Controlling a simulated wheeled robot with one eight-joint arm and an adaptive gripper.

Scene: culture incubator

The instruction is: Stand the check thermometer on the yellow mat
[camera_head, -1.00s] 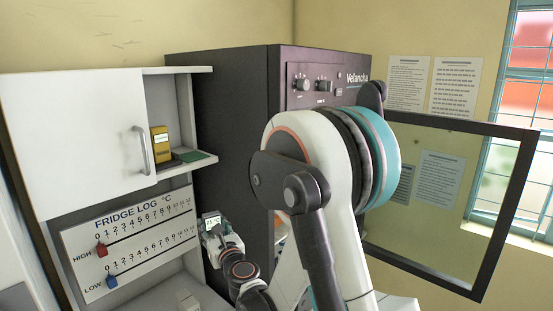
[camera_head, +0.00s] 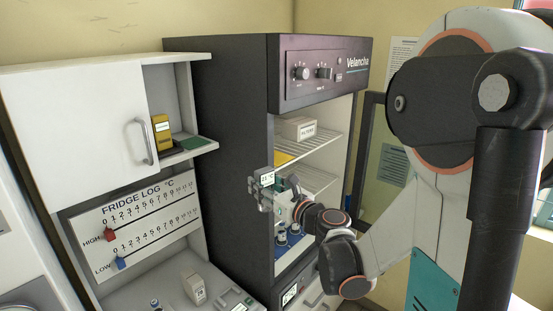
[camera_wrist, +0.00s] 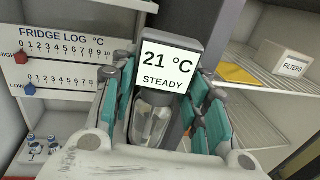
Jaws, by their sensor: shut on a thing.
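The check thermometer, a grey device with a white screen reading "21 °C STEADY" in the wrist view (camera_wrist: 168,64), is held between the teal-padded fingers of my gripper (camera_wrist: 165,115). In the head view the thermometer (camera_head: 264,178) is held upright in my gripper (camera_head: 272,190), in front of the incubator's open left edge. The yellow mat (camera_head: 283,158) lies on an incubator shelf beyond and above my gripper, and partly shows. It also shows in the wrist view (camera_wrist: 237,74), right of the thermometer and apart from it. Nothing is seen on its visible part.
A white FILTERS box (camera_head: 297,128) stands on the same shelf, right of the mat. A wire shelf (camera_head: 315,180) lies below, with blue-capped bottles (camera_head: 288,236) lower. The incubator's dark side wall (camera_head: 230,150) is close left. The open glass door (camera_head: 375,170) stands right.

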